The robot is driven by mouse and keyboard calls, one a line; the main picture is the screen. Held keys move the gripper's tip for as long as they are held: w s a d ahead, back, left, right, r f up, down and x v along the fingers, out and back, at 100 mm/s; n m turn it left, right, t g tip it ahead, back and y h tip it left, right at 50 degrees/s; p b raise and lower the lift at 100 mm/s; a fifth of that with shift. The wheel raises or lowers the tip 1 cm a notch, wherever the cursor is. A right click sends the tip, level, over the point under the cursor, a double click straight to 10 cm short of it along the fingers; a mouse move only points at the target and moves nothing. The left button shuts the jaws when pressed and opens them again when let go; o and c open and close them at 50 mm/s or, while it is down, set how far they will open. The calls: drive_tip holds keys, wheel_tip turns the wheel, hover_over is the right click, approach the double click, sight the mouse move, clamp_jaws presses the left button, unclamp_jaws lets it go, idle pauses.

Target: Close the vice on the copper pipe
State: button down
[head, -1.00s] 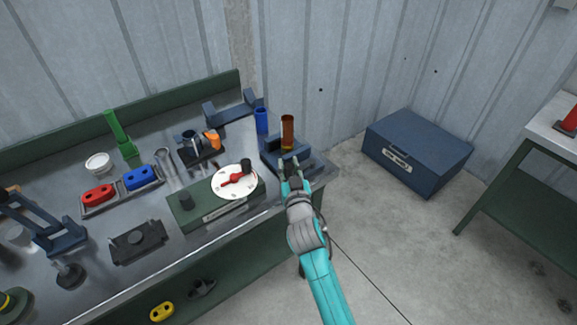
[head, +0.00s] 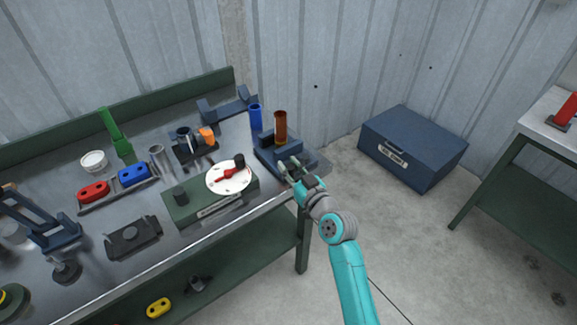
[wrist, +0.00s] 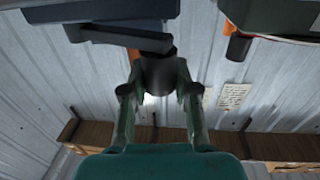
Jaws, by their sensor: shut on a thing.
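The blue-grey vice (head: 268,156) stands at the right end of the workbench. The copper pipe (head: 281,124) stands upright at the vice, its lower end hidden by the vice body. I cannot tell whether the jaws touch it. My gripper (head: 286,165) is at the near side of the vice. In the wrist view my gripper (wrist: 158,98) is shut on the dark round end of the vice handle (wrist: 160,72). The dark handle arm (wrist: 125,38) runs from there up and left toward the vice body (wrist: 95,10).
A green box with a white dial (head: 229,177) stands left of the vice. A blue cylinder (head: 255,118) stands behind it. A blue chest (head: 413,147) is on the floor to the right. Floor between bench and chest is free.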

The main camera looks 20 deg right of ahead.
drive_tip(key=s+d+n+g+y, duration=0.3)
drive_tip(key=d+n+g+y, duration=0.4)
drive_tip(key=n+g+y, duration=0.3)
drive_tip(key=shift+s+d+n+g+y, duration=0.25)
drive_tip(key=shift+n+y, duration=0.25)
drive_tip(key=shift+y, duration=0.9)
drive_tip(key=shift+d, duration=0.1)
drive_tip(key=shift+f, duration=0.1)
drive_tip(key=c, duration=0.8)
unclamp_jaws()
drive_tip(key=shift+w, duration=0.1)
drive_tip(key=shift+c, duration=0.2)
drive_tip(key=shift+d, duration=0.1)
drive_tip(key=v, duration=1.1)
drive_tip(key=shift+d, duration=0.4)
